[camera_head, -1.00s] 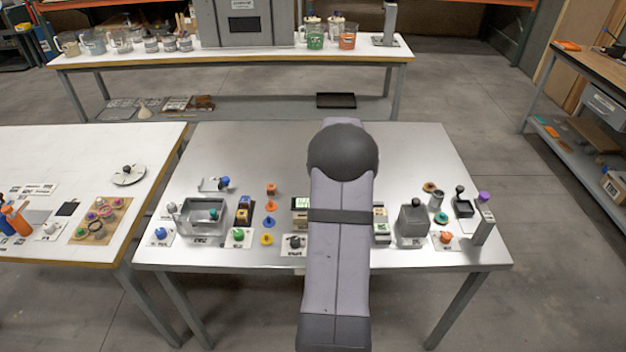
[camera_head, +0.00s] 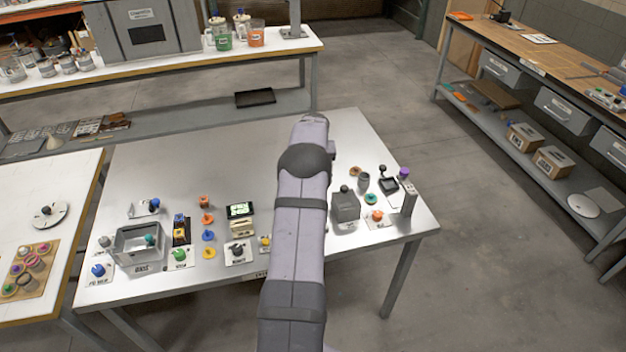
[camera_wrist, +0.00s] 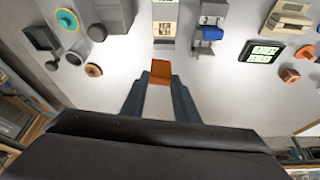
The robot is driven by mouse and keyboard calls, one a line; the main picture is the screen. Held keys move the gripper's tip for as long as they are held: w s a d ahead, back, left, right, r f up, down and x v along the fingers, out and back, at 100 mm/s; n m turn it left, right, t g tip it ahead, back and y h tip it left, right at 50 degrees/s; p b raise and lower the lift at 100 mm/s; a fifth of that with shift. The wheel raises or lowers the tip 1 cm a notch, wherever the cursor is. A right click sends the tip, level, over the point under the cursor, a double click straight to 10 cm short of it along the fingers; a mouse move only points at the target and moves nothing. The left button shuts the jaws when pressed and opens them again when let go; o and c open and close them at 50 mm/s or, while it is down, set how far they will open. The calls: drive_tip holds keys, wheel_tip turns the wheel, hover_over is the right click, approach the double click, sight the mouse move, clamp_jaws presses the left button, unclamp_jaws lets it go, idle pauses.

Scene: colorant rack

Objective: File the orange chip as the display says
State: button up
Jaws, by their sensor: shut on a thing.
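The orange chip (camera_wrist: 160,72) shows in the wrist view as a flat square between the fingertips of my gripper (camera_wrist: 159,84). My gripper is shut on it, above the bare metal table. In the head view my arm hides both gripper and chip. The display (camera_head: 241,210) is a small dark screen with a bright green-white face, left of my arm. It also shows in the wrist view (camera_wrist: 262,52), to the right of the chip. Its writing is too small to read.
A labelled box (camera_wrist: 165,24) stands just beyond the chip in the wrist view, with a blue-topped fixture (camera_wrist: 212,32) to its right. A grey bin (camera_head: 139,243) stands at the table's left, a grey box (camera_head: 345,207) and post (camera_head: 409,199) at its right. The table's back is clear.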

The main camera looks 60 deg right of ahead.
drive_tip(key=shift+a+n, duration=0.15)
drive_tip(key=shift+n, duration=0.45)
drive_tip(key=shift+f, duration=0.15)
drive_tip(key=shift+f+b, duration=2.25)
drive_tip(key=shift+f, duration=0.35)
drive_tip(key=shift+f+b, duration=1.3)
idle(1.0)
drive_tip(key=o, duration=1.5)
drive_tip(key=shift+r, duration=0.1)
